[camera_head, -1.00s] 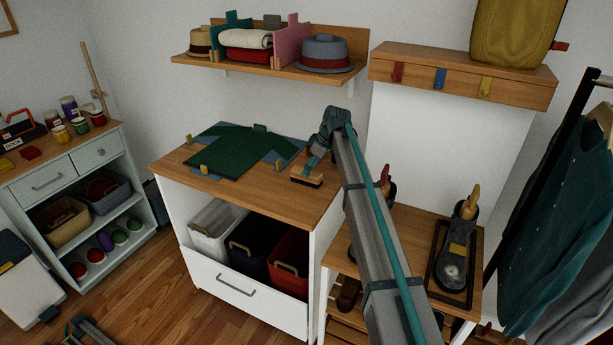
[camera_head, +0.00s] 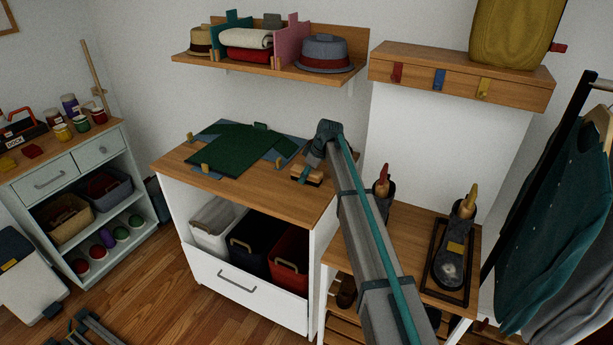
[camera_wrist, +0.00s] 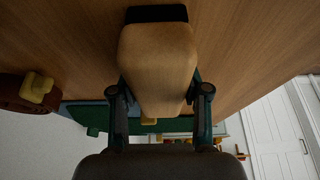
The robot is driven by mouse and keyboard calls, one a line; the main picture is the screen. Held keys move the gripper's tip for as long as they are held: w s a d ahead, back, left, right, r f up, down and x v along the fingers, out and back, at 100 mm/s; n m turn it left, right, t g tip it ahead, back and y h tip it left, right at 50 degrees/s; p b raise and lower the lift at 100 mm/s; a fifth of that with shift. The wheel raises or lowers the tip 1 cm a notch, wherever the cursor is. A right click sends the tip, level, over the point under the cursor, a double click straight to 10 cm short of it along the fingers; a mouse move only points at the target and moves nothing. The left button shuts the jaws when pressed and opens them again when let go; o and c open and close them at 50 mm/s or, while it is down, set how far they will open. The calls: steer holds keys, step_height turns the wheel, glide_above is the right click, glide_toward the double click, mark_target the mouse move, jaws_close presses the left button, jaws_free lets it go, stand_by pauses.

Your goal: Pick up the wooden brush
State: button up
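The wooden brush (camera_head: 308,175) is a pale wood block with a dark underside, at the front right of the wooden cabinet top (camera_head: 255,198). In the wrist view the brush (camera_wrist: 157,65) fills the upper middle, its dark part at the top edge. My gripper (camera_head: 311,161) is down at the brush in the head view. In the wrist view the fingers of my gripper (camera_wrist: 158,82) lie on both sides of the brush. The fingertips are hidden by the brush, so I cannot tell whether they press on it.
A dark green folded garment or cloth (camera_head: 238,148) lies left of the brush, with small yellow blocks by it. A hat shelf (camera_head: 262,69) hangs above. A lower stand (camera_head: 413,283) with shoes is to the right. Bare wood lies in front of the brush.

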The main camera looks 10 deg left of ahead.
steer(key=c, duration=0.6)
steer(key=shift+o, duration=0.2)
steer(key=shift+r, duration=0.1)
steer(key=shift+r, duration=0.45)
step_height(320, 180, up, 2)
steer(key=shift+r+b, duration=0.1)
steer(key=shift+b, duration=0.35)
steer(key=s+d+r+b, duration=0.3)
steer(key=s+d+r, duration=0.2)
steer(key=s+r, duration=0.4)
steer(key=s, duration=0.4)
steer(key=shift+r+b, duration=0.35)
steer(key=shift+b, duration=0.05)
